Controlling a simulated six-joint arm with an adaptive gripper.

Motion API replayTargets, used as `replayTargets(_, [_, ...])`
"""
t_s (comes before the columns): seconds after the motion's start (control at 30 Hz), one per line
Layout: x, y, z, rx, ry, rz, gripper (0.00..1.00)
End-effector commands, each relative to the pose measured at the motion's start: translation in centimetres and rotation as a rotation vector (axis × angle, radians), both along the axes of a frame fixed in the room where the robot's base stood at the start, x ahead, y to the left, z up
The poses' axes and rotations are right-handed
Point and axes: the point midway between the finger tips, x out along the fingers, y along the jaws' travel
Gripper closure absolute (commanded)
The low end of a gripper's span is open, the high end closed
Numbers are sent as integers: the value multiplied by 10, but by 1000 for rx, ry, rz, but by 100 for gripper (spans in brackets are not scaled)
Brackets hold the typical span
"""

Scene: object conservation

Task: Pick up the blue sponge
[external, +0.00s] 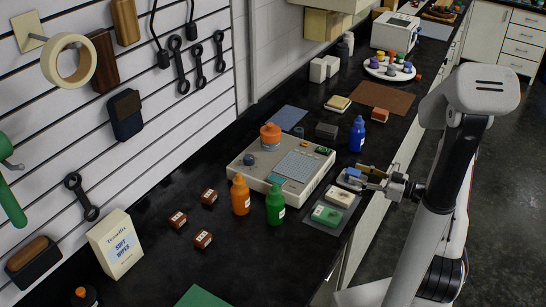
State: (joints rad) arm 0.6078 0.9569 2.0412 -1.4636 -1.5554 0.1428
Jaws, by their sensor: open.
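A small blue block (353,172), which looks like the blue sponge, shows at the tip of my gripper (361,177). It is close to the right end of the grey-white machine, near the counter's front edge. My gripper reaches in from the right, with its open fingers at the block. The fingers partly hide it, and I cannot tell whether they touch it. A cream block (340,196) and a green-topped block (327,215) lie on a grey mat (325,228) just in front of it.
The boxy machine (250,172) stands to the left. A blue bottle (357,135), an orange bottle (240,196) and a green bottle (275,205) stand nearby. A brown mat (385,97) lies farther back. The dark counter (265,255) is largely bare at the front.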

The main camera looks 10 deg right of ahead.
Motion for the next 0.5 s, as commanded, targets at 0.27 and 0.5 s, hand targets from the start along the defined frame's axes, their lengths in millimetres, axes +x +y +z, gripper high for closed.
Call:
replayTargets(0.27, [15, 16, 2, 0, 0, 3, 53])
replayTargets(0.5, [31, 32, 3, -1, -1, 2, 53])
